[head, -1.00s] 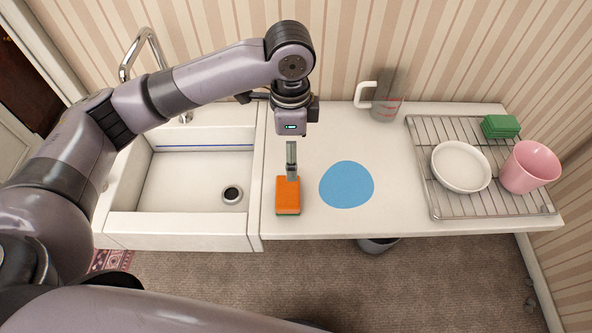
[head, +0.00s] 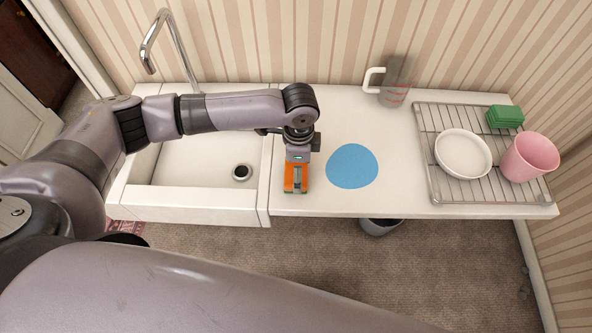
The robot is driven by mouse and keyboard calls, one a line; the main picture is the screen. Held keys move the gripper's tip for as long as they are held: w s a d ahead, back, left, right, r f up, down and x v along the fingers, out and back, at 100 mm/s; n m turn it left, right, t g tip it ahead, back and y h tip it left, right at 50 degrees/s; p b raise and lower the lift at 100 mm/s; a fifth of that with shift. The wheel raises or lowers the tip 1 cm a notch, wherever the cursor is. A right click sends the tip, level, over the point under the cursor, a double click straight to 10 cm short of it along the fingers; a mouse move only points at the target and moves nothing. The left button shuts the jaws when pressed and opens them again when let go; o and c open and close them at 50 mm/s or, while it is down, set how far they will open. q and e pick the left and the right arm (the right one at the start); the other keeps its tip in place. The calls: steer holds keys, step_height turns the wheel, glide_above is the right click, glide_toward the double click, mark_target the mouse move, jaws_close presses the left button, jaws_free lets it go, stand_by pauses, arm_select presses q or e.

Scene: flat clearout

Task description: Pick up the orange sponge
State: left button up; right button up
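The orange sponge (head: 289,183) with a green underside lies on the white counter (head: 400,200), just right of the sink, near the front edge. My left gripper (head: 298,178) points down right over the sponge, with a grey finger in front of its orange top. The gripper hides the far part of the sponge. Only one finger shows clearly, so I cannot tell whether the fingers are closed on the sponge. My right gripper is not in view.
A blue round mat (head: 352,166) lies right of the sponge. Behind it stands a clear measuring jug (head: 396,82). A wire rack (head: 440,190) at right holds a white bowl (head: 462,154), a pink cup (head: 530,158) and green sponges (head: 505,116). The sink (head: 200,170) is left.

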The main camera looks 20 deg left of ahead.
arm_select(q)
steer(key=shift+f, duration=1.55)
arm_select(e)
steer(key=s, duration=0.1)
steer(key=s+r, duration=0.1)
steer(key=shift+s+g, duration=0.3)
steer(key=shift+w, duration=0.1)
arm_select(q)
steer(key=c, duration=1.2)
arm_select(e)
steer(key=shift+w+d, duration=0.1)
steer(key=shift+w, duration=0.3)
arm_select(q)
steer(key=shift+r, duration=0.1)
step_height(320, 180, up, 20)
steer(key=b, duration=0.2)
steer(key=shift+b, duration=0.3)
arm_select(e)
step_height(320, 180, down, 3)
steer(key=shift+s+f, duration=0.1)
